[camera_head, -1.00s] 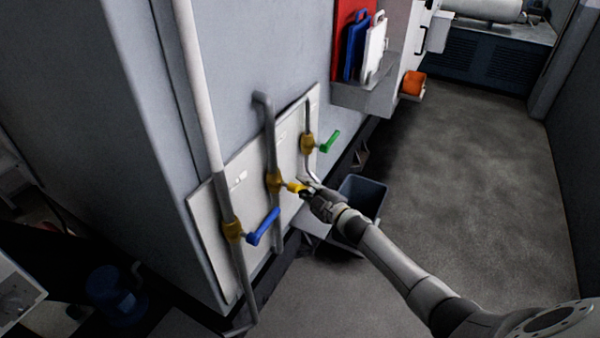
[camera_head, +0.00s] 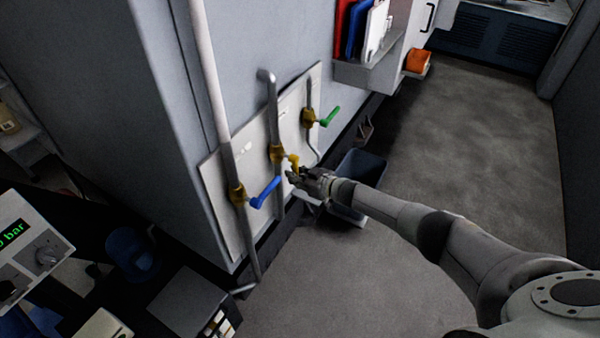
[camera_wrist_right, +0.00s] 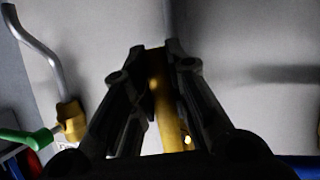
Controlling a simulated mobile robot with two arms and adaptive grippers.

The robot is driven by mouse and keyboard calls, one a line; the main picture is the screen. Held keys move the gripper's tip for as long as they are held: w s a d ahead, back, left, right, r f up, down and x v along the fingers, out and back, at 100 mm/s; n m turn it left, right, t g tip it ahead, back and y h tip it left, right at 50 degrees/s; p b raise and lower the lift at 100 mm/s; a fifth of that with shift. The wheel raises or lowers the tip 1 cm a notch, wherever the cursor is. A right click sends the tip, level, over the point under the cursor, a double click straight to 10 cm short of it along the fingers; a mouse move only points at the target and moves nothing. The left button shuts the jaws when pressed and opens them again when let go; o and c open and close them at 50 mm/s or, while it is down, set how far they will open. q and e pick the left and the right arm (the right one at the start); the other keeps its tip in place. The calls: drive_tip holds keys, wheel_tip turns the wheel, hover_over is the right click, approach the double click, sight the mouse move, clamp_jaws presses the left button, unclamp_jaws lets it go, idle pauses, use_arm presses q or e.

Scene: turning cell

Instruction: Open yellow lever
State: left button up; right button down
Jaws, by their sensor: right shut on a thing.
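The yellow lever (camera_head: 293,160) sits on the middle pipe's brass valve (camera_head: 276,153), on a pale wall panel. My right gripper (camera_head: 294,174) is at the lever and shut on it; its fingers hide the lever's outer part in the head view. In the right wrist view the lever (camera_wrist_right: 165,95) runs between the two dark fingers of the right gripper (camera_wrist_right: 160,60). The left gripper is not in view.
A blue lever (camera_head: 265,192) is on the pipe to the left, and a green lever (camera_head: 330,116) on the pipe to the right. A dark bin (camera_head: 362,172) stands below the panel. The grey floor (camera_head: 470,150) to the right is clear.

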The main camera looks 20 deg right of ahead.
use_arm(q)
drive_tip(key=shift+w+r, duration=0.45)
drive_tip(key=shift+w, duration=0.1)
use_arm(e)
drive_tip(key=shift+s+a+m, duration=0.25)
drive_tip(key=shift+a+m, duration=0.05)
drive_tip(key=shift+m, duration=0.1)
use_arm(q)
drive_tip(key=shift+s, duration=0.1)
use_arm(e)
drive_tip(key=c, duration=1.4)
unclamp_jaws()
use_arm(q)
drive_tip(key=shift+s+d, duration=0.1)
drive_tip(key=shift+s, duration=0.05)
use_arm(e)
drive_tip(key=shift+v, duration=6)
